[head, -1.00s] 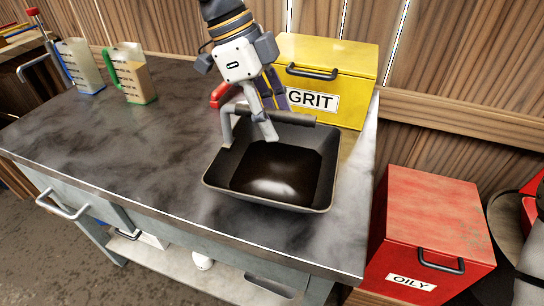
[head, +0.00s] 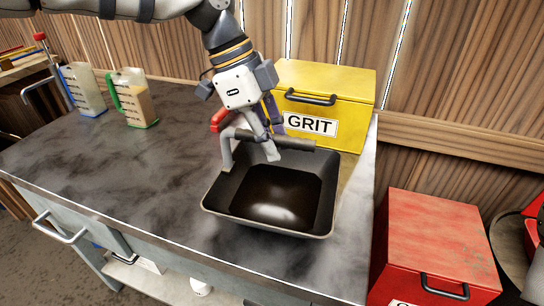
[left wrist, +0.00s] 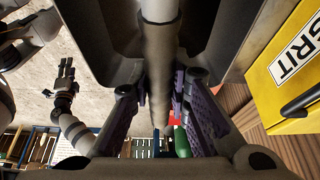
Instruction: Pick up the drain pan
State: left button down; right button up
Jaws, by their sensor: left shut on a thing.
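The drain pan (head: 225,193) is a black, square, open tray with a shiny dark pool inside. It sits level at the right part of the bench top; I see no clear gap under it. A thick bar handle (head: 295,143) runs along its far side on a grey bracket. My left gripper (head: 262,145) comes down from above and is shut on this handle. In the left wrist view the handle (left wrist: 160,75) passes between the fingers, with the pan's dark wall (left wrist: 215,25) above. A small dark gripper (left wrist: 66,68), seemingly my right one, shows over the floor; its opening is unclear.
A yellow GRIT box (head: 345,85) stands close behind the pan. A red bin (head: 435,245) stands right of the bench (head: 110,165). Two measuring jugs, one blue-trimmed (head: 85,88) and one green-handled (head: 135,98), stand at the back left. The bench's middle is clear.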

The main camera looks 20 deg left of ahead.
pick_arm(q)
jog(key=shift+r, duration=0.35)
notch_tip(320, 180, up, 3)
jog(key=shift+f, duration=0.15)
jog(key=s+d+r+p, duration=0.1)
jog(key=s+d+r, duration=0.7)
jog(key=d+r, duration=0.2)
jog(key=shift+s+d, duration=0.35)
jog(key=shift+d, duration=0.2)
pick_arm(e)
jog(key=shift+w+r+t, duration=0.3)
jog(key=shift+w+r, duration=0.4)
pick_arm(q)
jog(key=c, duration=2.2)
grip_release()
grip_shut()
jog(key=shift+f, duration=0.1)
